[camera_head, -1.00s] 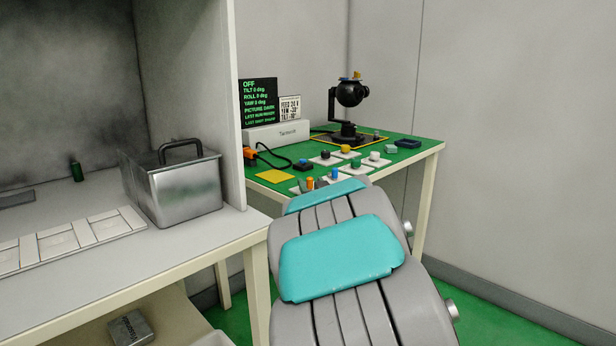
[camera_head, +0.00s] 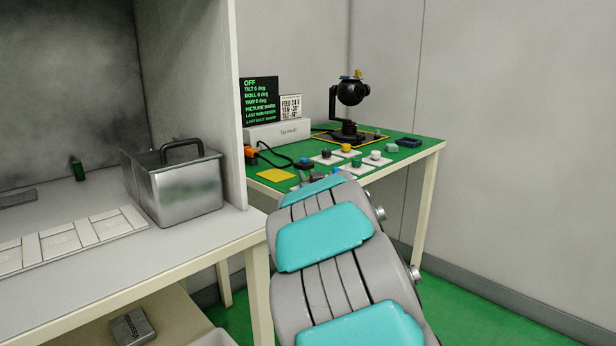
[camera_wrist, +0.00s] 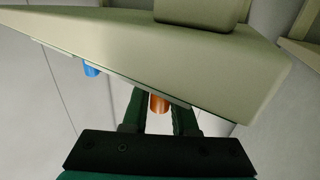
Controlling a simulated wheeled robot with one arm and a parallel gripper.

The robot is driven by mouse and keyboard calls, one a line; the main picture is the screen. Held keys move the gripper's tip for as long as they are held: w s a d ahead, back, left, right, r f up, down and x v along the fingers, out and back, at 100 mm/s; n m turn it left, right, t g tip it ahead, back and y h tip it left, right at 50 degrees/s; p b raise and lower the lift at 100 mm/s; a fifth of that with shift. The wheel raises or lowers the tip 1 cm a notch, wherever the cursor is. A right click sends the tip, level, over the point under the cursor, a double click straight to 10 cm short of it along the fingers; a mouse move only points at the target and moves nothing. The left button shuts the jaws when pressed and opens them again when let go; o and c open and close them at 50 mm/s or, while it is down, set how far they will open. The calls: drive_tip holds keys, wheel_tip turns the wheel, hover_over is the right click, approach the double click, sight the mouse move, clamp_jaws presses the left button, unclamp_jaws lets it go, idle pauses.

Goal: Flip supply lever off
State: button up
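A white supply box (camera_head: 277,133) stands at the back left of the green-topped table in the head view. The dark screen (camera_head: 259,101) above it reads OFF on its top line. No part is clearly marked as the supply lever. In the wrist view, my gripper (camera_wrist: 159,112) has its two dark green fingers apart, with an orange cylinder (camera_wrist: 159,103) between them. Narrow gaps seem to show on both sides; contact is unclear. A blue cylinder (camera_wrist: 91,70) is to its left.
In the wrist view the pale table edge (camera_wrist: 230,75) lies very close to the fingers. Several knobs and a yellow pad (camera_head: 275,175) lie on the green table. A black gimbal camera (camera_head: 350,95) stands at its back. A metal bin (camera_head: 180,190) is on the left bench.

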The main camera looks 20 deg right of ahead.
clamp_jaws()
drive_tip(key=shift+f+b, duration=0.1)
drive_tip(key=shift+b, duration=0.25)
drive_tip(key=shift+f+h+b, duration=0.1)
drive_tip(key=shift+h+b, duration=0.2)
drive_tip(key=shift+b, duration=0.35)
drive_tip(key=m+h+b, duration=0.1)
drive_tip(key=b, duration=0.3)
drive_tip(key=shift+g, duration=0.3)
drive_tip(key=shift+m+h+b, duration=0.4)
drive_tip(key=shift+h+b, duration=0.1)
drive_tip(key=shift+b, duration=0.4)
drive_tip(key=shift+r, duration=0.2)
